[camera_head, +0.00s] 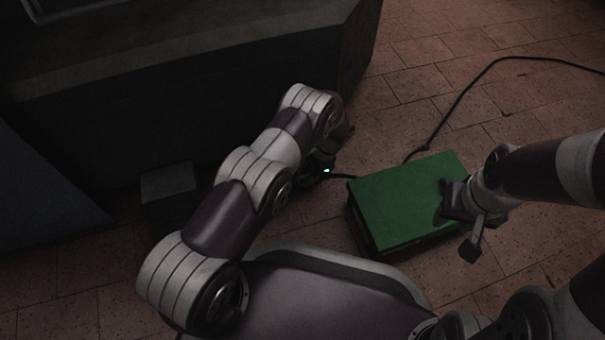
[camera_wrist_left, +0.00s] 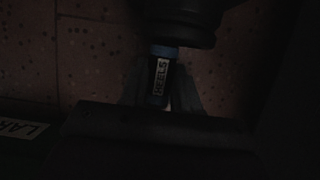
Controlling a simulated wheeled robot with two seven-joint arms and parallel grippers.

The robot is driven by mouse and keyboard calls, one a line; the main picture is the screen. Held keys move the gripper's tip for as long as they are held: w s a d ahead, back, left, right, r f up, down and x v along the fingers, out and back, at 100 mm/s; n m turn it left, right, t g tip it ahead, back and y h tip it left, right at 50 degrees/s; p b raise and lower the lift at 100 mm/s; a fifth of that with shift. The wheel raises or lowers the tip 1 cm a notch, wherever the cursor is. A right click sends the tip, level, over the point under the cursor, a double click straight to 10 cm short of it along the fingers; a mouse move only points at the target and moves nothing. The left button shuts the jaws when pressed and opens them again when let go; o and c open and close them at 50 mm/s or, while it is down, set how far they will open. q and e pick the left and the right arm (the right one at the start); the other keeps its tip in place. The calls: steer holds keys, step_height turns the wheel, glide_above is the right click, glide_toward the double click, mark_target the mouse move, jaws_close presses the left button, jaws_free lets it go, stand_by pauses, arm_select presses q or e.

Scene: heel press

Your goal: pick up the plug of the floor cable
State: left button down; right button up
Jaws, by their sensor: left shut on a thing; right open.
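My left gripper (camera_head: 318,168) is low over the floor, left of the green box. In the left wrist view its fingers (camera_wrist_left: 160,95) are shut on the plug (camera_wrist_left: 161,78), a dark piece with blue bands and a white label reading "HEELS". In the head view the arm and hand hide most of the plug; a small bright white spot shows at the gripper. The dark floor cable (camera_head: 440,120) comes in from the right edge, passes behind the green box and shows again beside my left gripper. My right gripper (camera_head: 460,226) is open by the box's right side.
The green box (camera_head: 405,195) stands on the brick-tiled floor (camera_head: 410,60). A large dark cabinet (camera_head: 200,90) fills the upper left, with a small dark block (camera_head: 169,185) in front. In the left wrist view, a partly cut-off label (camera_wrist_left: 20,138) reads "LAR".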

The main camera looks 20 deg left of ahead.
arm_select(q)
steer(key=shift+w+d, duration=0.5)
steer(key=shift+d, duration=0.25)
steer(key=shift+p+v, duration=1)
step_height(320, 180, up, 12)
steer(key=p, duration=0.7)
arm_select(e)
step_height(320, 180, up, 10)
arm_select(q)
steer(key=shift+f, duration=0.1)
arm_select(e)
steer(key=shift+f, duration=0.1)
